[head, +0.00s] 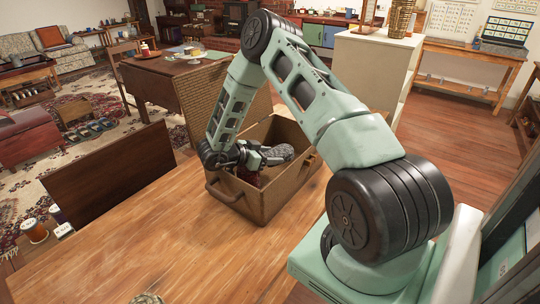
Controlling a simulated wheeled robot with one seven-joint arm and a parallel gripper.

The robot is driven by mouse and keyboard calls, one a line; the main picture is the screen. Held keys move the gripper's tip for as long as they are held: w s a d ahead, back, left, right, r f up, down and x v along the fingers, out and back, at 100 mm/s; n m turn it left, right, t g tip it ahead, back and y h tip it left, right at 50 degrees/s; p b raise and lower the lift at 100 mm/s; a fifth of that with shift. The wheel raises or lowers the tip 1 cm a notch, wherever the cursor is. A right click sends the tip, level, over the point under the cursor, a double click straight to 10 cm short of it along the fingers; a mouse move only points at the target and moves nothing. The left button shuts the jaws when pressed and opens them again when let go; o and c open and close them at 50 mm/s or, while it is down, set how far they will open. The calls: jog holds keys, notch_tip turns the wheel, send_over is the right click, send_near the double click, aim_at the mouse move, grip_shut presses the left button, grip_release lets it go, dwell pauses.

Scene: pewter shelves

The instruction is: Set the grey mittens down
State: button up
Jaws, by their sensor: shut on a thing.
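The grey mittens (280,154) show as a dark grey knitted bundle at the tips of my gripper (262,157). My gripper is shut on them and holds them at the opening of a brown wicker basket (265,205). The basket stands on the wooden table with its lid (205,98) raised at the back. Something dark red lies inside the basket below my gripper. Most of the basket's inside is hidden by my arm and the front wall. I cannot tell whether the mittens touch anything in the basket.
The wooden table (150,245) is mostly bare to the left and front of the basket. A wooden chair back (112,175) stands at the table's far left edge. A pale cabinet (375,70) stands behind my arm. Two jars (35,231) sit at the far left.

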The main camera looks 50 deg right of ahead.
jog(key=shift+s+f, duration=0.2)
jog(key=shift+f, duration=0.3)
jog(key=o, duration=1.1)
jog(key=shift+f, duration=0.1)
jog(key=shift+r, duration=0.4)
jog(key=v, duration=0.8)
jog(key=shift+w+d+r+b, duration=0.15)
jog(key=shift+r+b, duration=0.1)
jog(key=shift+b, duration=0.15)
